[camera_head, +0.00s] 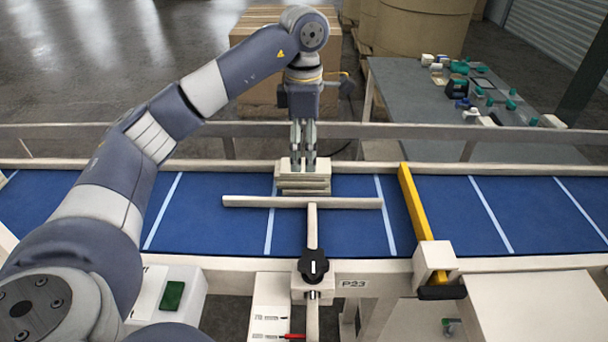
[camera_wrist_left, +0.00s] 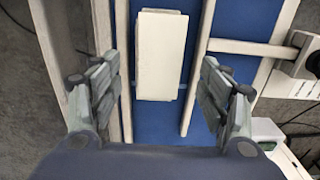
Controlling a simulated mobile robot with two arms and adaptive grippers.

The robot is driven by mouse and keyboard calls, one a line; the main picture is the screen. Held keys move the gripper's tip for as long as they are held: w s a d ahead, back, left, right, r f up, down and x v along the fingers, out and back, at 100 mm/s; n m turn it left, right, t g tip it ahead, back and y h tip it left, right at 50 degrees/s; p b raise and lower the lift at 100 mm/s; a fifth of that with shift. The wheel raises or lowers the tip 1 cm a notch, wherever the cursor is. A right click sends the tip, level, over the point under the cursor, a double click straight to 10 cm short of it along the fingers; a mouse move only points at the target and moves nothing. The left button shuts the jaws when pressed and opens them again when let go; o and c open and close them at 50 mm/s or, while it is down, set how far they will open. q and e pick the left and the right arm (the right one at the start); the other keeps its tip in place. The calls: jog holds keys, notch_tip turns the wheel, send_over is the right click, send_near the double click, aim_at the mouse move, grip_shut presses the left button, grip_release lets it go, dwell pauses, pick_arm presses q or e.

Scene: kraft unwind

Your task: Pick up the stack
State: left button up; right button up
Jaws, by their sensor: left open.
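The stack (camera_head: 303,184) is a small pile of flat, pale cream pieces on the blue conveyor belt, just behind a cream T-shaped stop bar (camera_head: 345,203). My left gripper (camera_head: 303,168) points down over the stack, its fingers hiding part of the stack's top and back. In the left wrist view, the stack (camera_wrist_left: 161,55) shows as a pale rectangle seen from above, in the gap between the spread fingers of the left gripper (camera_wrist_left: 160,82). The gripper is open and empty; whether its fingers touch the stack I cannot tell. My right gripper is out of view.
The blue belt (camera_head: 500,205) runs left to right between cream rails, with white cross lines. A yellow bar (camera_head: 414,205) crosses it right of the stack. A black knob (camera_head: 313,265) sits on the stop's arm. Behind stand a cluttered grey table (camera_head: 410,95) and large brown rolls (camera_head: 420,25).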

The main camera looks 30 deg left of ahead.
aim_at(303, 164)
pick_arm(q)
jog(key=shift+w+f, duration=0.1)
jog(key=shift+f, duration=0.35)
jog(key=shift+w+a+f+p, duration=0.1)
jog(key=shift+f+p, duration=0.25)
jog(key=shift+f, duration=0.5)
notch_tip(303, 164, down, 3)
jog(key=shift+a+f+p, duration=0.1)
jog(key=shift+a+p, duration=0.05)
jog(key=shift+p, duration=0.55)
jog(key=shift+f, duration=0.25)
jog(key=c, duration=1.1)
jog(key=shift+c, duration=0.3)
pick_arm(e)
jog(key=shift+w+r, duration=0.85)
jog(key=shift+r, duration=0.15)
